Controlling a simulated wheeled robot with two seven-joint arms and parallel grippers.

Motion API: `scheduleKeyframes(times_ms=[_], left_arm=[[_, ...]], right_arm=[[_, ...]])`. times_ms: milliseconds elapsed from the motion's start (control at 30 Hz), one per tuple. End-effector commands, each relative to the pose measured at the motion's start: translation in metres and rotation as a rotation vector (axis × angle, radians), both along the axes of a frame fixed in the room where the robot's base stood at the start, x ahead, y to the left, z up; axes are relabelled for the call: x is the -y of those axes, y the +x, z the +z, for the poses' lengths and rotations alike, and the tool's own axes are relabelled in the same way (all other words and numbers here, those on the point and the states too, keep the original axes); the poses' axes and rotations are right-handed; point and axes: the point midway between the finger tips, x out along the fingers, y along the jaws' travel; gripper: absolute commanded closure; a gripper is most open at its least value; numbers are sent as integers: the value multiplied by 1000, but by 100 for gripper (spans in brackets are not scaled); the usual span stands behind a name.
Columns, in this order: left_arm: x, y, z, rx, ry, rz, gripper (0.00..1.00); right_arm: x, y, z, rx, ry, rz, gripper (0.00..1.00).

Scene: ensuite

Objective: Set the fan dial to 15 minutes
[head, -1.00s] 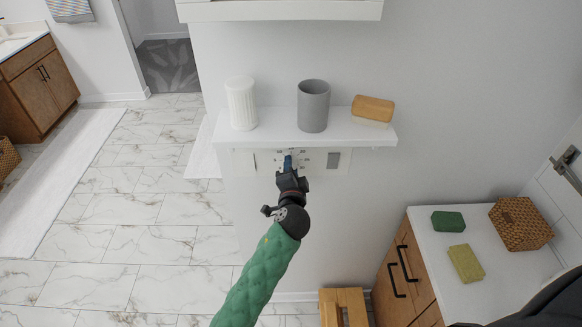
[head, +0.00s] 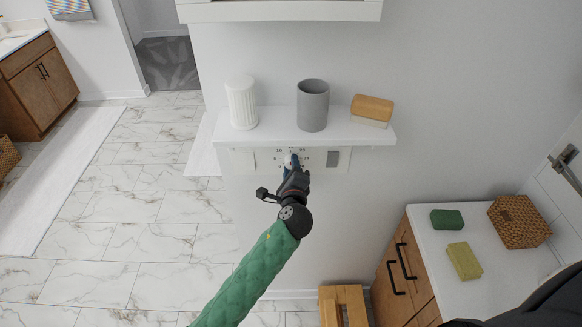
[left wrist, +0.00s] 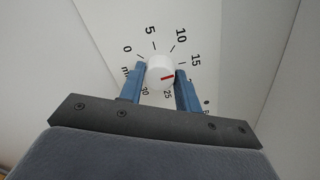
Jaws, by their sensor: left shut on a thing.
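The fan dial is a white round knob (left wrist: 160,66) on a white wall plate (head: 316,165), under a shelf. A red line on the knob points right, towards my right-hand finger, between the 15 and 25 numerals. The printed scale shows 0, 5, 10, 15, 25 and 30; the spot between 15 and 25 is behind that finger. My left gripper (left wrist: 160,80) has its blue fingers on either side of the knob and is shut on it. In the head view my left gripper (head: 290,163) reaches up to the knob and covers part of the scale. My right gripper is out of view.
The white shelf (head: 350,133) juts out just above the dial, carrying a white ribbed cup (head: 241,103), a grey tumbler (head: 313,105) and a wooden brush (head: 373,108). A grey switch (head: 333,159) is right of the dial. A wooden stool (head: 342,303) and drawer cabinet (head: 402,272) stand lower right.

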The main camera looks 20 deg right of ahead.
Motion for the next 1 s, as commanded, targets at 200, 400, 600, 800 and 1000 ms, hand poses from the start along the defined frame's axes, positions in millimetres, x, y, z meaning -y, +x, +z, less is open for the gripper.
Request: scheduleKeyframes(times_ms=[200, 400, 600, 800, 1000], left_arm=[[1, -1, -2, 20, 77, 0, 89], [1, -1, -2, 28, 105, 0, 89], [1, -1, -2, 29, 110, -1, 89], [1, -1, -2, 29, 109, -1, 65], [0, -1, -2, 29, 108, 0, 45]], right_arm=[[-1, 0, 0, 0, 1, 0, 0], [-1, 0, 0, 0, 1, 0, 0], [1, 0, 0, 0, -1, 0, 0], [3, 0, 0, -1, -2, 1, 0], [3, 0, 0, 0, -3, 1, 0]])
